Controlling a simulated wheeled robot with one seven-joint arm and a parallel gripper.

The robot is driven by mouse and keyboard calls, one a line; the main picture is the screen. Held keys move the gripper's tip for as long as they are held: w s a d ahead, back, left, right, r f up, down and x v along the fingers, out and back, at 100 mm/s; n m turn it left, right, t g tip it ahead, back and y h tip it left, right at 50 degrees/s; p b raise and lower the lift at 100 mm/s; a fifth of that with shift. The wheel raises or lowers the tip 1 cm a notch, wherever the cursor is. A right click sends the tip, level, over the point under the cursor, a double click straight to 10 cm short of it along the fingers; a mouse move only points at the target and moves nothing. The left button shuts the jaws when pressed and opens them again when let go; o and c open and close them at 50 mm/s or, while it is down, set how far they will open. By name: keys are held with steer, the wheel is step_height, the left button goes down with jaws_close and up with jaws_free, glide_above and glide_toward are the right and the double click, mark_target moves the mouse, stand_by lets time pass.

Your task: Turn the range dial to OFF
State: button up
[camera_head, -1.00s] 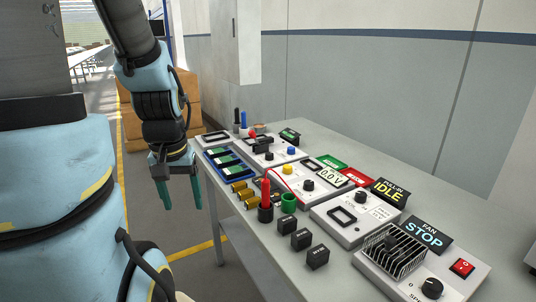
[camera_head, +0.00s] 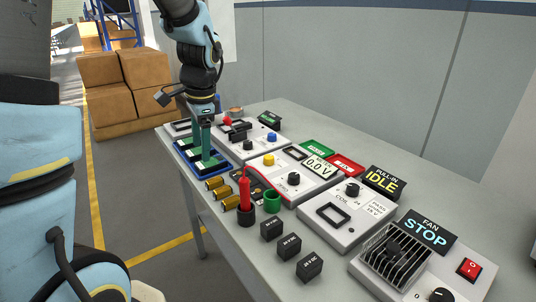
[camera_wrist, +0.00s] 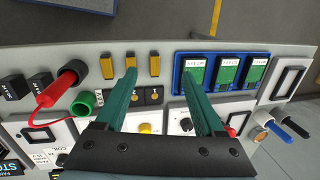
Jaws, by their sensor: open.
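The panel with the 0.0 V display (camera_head: 318,167) carries a black dial (camera_head: 293,178) and a yellow button (camera_head: 268,159). This looks like the range dial, but its markings are too small to read. My gripper (camera_head: 203,155) is open and empty, pointing down by the blue tray, to the left of and beyond that dial. In the wrist view, my green fingers (camera_wrist: 162,90) stand apart over the table. The yellow button (camera_wrist: 145,129) shows between them; the dial beside it is not clearly visible there, probably behind a finger. Another black knob (camera_wrist: 186,125) is by the right finger.
The blue tray (camera_head: 180,152) holds several green modules. A fan unit (camera_head: 393,252) stands nearest.

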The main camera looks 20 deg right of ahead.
steer(key=d+m, duration=0.6)
steer(key=d, duration=0.4)
steer(key=m+t+y, duration=0.1)
steer(key=m+t, duration=0.1)
steer(key=m, duration=0.5)
glide_toward(268, 156)
steer(key=p+x, duration=0.1)
steer(key=x, duration=0.7)
steer(key=shift+a+f, duration=0.1)
steer(key=shift+f, duration=0.2)
jaws_close()
